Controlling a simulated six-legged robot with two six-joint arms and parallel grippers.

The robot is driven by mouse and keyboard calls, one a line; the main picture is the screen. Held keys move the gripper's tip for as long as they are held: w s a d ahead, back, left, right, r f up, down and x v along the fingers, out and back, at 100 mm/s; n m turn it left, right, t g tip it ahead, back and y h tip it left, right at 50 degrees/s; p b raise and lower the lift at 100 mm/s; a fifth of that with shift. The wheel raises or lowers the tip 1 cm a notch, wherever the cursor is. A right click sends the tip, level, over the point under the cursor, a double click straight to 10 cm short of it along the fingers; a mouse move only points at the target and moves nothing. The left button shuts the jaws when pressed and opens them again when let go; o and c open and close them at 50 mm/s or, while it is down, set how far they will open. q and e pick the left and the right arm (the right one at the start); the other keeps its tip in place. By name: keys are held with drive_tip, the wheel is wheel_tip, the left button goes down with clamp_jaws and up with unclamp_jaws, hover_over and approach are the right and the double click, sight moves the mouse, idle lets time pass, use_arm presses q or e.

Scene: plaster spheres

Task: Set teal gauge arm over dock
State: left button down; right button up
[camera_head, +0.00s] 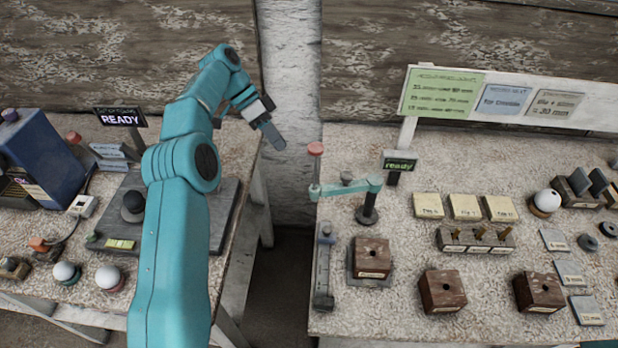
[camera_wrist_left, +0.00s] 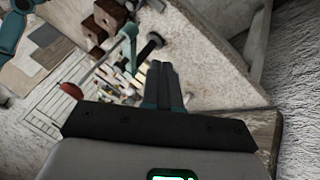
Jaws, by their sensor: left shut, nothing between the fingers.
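The teal gauge arm (camera_head: 345,188) sits on a dark post (camera_head: 368,212) on the right-hand bench. It points left, and its left end carries an upright rod with a red knob (camera_head: 315,149). I cannot tell which part is the dock. My left gripper (camera_head: 272,137) is shut and empty, in the air up and left of the red knob. The gauge arm (camera_wrist_left: 127,45) and red knob (camera_wrist_left: 71,90) also show in the left wrist view, apart from the fingers (camera_wrist_left: 163,85). My right gripper is out of view.
A gap separates the left bench from the right one. A small green "ready" sign (camera_head: 399,164) stands just right of the gauge arm. Two more holed wooden blocks (camera_head: 442,291) and a row of cream tiles (camera_head: 464,206) lie farther right.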

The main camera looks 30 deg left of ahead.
use_arm(q)
drive_tip(key=s+d+f+p, duration=0.1)
drive_tip(key=s+d+f, duration=0.1)
drive_tip(key=d+f, duration=0.6)
drive_tip(key=shift+s+d, duration=0.15)
drive_tip(key=shift+d, duration=0.65)
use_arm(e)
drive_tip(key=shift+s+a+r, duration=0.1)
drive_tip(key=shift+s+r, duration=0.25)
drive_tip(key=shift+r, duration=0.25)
